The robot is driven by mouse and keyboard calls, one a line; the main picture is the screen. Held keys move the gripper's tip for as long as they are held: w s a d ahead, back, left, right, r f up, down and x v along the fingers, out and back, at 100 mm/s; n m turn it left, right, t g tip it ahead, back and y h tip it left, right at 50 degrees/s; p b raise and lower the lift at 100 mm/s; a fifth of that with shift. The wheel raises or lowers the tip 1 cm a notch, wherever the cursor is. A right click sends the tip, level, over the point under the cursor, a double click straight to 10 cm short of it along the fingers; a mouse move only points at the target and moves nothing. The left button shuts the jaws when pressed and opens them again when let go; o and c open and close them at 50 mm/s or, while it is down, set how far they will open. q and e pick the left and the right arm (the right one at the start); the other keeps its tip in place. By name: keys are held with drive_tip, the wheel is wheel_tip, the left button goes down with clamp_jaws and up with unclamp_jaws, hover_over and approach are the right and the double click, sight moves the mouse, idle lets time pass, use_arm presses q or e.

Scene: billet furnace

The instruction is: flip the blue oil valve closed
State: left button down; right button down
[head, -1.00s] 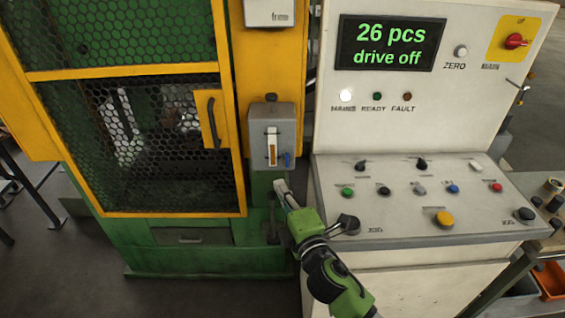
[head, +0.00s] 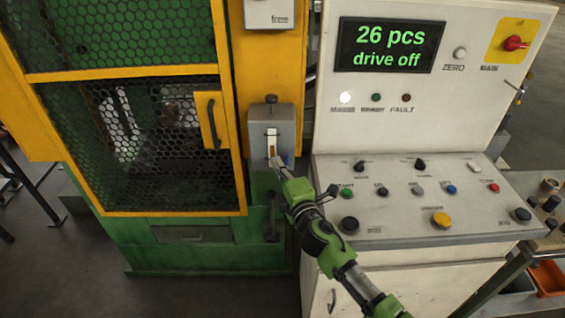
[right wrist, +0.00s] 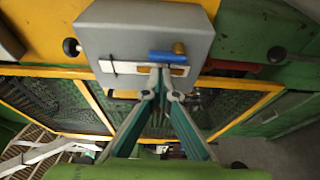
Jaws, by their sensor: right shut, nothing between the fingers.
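The blue oil valve lever (right wrist: 167,56) shows in the right wrist view, with a brass-coloured end piece (right wrist: 179,48) at its right. It sits on the face of a grey oil box (right wrist: 135,25), beside a white gauge strip. My right gripper (right wrist: 161,72) is shut with nothing in it, its fingertips close to the lever; I cannot tell whether they touch. In the head view the right gripper (head: 276,164) is at the lower front of the grey box (head: 259,130) and hides most of the valve. My left gripper is out of view.
A yellow-framed mesh door (head: 140,130) with a black handle (head: 213,123) stands left of the box. The control console (head: 400,240) with several buttons lies to the right, beside my right arm. The display reads "26 pcs drive off".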

drive_tip(key=shift+s+d, duration=0.1)
drive_tip(key=shift+d, duration=0.55)
drive_tip(key=shift+a, duration=0.1)
